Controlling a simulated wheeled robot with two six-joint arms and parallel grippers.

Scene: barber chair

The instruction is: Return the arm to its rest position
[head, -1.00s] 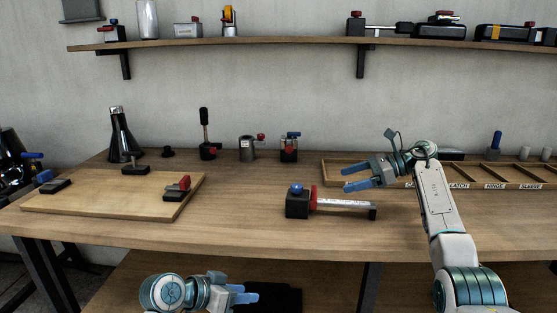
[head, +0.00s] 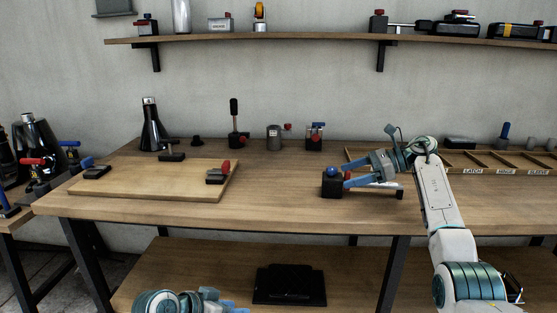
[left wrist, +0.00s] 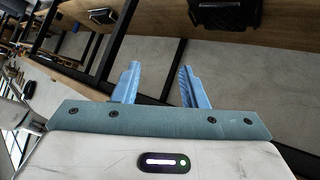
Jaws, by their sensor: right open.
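My right arm comes in from the lower right of the head view. Its blue-fingered right gripper (head: 347,179) is open, with the fingers apart in front of or over the clamp with the black block and blue knob (head: 331,183). I cannot tell whether they touch it, and the gripper partly covers the clamp's bar. My left gripper (head: 236,311) is low at the bottom edge of the head view, mostly cut off. In the left wrist view the left gripper (left wrist: 158,82) has its two blue fingers apart with nothing between them.
A workbench (head: 285,211) carries a wooden board (head: 150,181) with small clamps, a dark flask (head: 152,130), and a sectioned tray (head: 455,170) at right. A wall shelf (head: 300,40) is above. A black item (head: 290,284) lies on the lower shelf. The bench's front middle is clear.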

